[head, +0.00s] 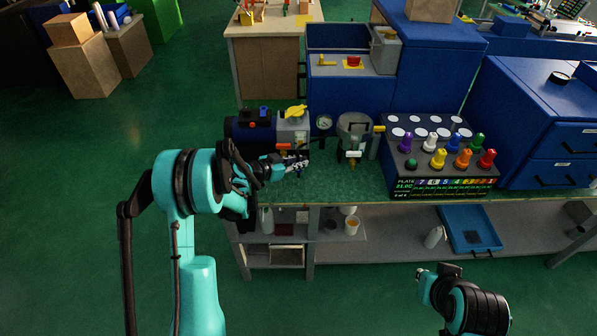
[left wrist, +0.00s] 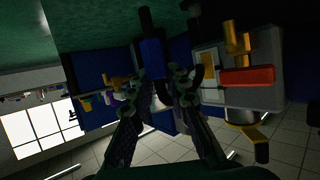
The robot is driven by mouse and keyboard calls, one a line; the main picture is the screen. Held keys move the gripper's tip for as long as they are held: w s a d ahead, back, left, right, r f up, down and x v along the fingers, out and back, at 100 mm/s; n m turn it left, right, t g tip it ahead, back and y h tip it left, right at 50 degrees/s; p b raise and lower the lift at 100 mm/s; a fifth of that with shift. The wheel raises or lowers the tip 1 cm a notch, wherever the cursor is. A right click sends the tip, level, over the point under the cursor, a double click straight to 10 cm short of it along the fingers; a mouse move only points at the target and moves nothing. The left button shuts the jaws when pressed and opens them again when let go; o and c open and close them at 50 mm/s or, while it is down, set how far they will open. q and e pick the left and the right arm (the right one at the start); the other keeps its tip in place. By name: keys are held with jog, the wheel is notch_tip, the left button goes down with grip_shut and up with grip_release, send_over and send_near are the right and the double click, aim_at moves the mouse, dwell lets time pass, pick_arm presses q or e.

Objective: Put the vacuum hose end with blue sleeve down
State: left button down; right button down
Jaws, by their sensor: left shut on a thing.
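My left gripper (head: 298,164) is at the front of the bench, just before the pump unit with the yellow handle. In the left wrist view its fingers (left wrist: 168,98) are shut on the vacuum hose end with the blue sleeve (left wrist: 152,58). The blue sleeve and a black stem stand out beyond the fingertips; the gripped part is hidden between the fingers. In the head view the hose end is too small and covered to make out.
The pump unit (head: 292,130), a gauge (head: 323,123) and a metal pot (head: 354,132) stand close beyond the gripper. The bench top (head: 345,186) has a narrow bare strip in front.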

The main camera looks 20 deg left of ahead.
aim_at(299, 171)
pick_arm(q)
notch_tip(299, 171, down, 4)
jog(key=shift+r+b, duration=0.15)
jog(key=shift+b, duration=0.55)
jog(key=shift+r, duration=0.1)
jog(key=shift+f, duration=0.2)
jog(key=c, duration=1.4)
grip_release()
jog(key=shift+c, duration=0.2)
